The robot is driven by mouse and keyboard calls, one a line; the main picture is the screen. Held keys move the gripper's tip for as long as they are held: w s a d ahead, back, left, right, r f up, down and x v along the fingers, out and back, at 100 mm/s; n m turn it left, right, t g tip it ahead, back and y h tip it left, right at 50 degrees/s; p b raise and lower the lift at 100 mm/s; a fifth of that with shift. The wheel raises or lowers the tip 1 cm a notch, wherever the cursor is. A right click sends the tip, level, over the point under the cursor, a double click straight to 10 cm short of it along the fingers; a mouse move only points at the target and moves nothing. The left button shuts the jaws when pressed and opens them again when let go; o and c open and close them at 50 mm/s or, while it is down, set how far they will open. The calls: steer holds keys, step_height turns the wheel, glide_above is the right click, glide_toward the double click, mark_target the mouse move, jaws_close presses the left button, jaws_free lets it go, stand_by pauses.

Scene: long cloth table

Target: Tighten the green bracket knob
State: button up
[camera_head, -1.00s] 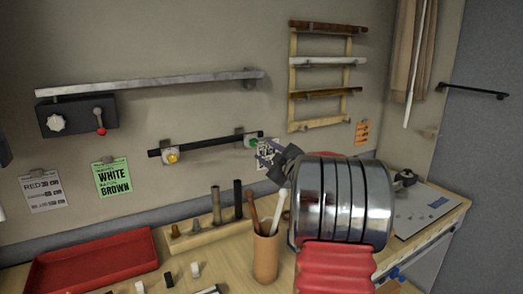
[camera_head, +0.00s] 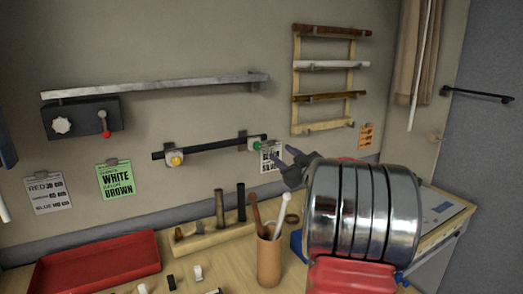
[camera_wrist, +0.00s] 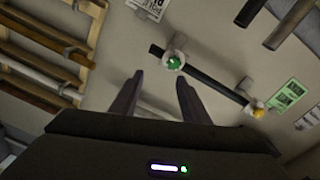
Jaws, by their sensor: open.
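The green bracket knob (camera_head: 255,142) sits on the wall bracket at the right end of a dark horizontal bar (camera_head: 212,147). A yellow knob (camera_head: 176,160) sits on the bracket at the bar's left end. My gripper (camera_head: 287,160) is open and empty, to the right of the green knob and a little below it in the head view. In the wrist view the green knob (camera_wrist: 175,63) shows beyond and above the two fingertips, roughly between them. My gripper (camera_wrist: 158,82) is apart from it there. The wrist view also shows the yellow knob (camera_wrist: 258,112).
A wooden rack (camera_head: 325,80) hangs right of the knob. A metal rail (camera_head: 160,85) and a dark box with a red-tipped lever (camera_head: 85,117) are at left. Below are a cup with sticks (camera_head: 269,262), a peg block (camera_head: 212,234) and a red tray (camera_head: 95,265).

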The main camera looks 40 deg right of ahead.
mark_target(258, 146)
steer(key=a+m, duration=0.1)
steer(key=s+a+m, duration=0.1)
steer(key=m, duration=0.1)
steer(key=s+a+m, duration=0.1)
steer(key=m, duration=0.1)
steer(key=shift+s+f+y, duration=0.15)
steer(key=shift+f+y, duration=0.25)
steer(key=x, duration=1.3)
steer(key=shift+w+f, duration=0.1)
steer(key=shift+w, duration=0.3)
steer(key=shift+c, duration=0.2)
steer(key=c, duration=1)
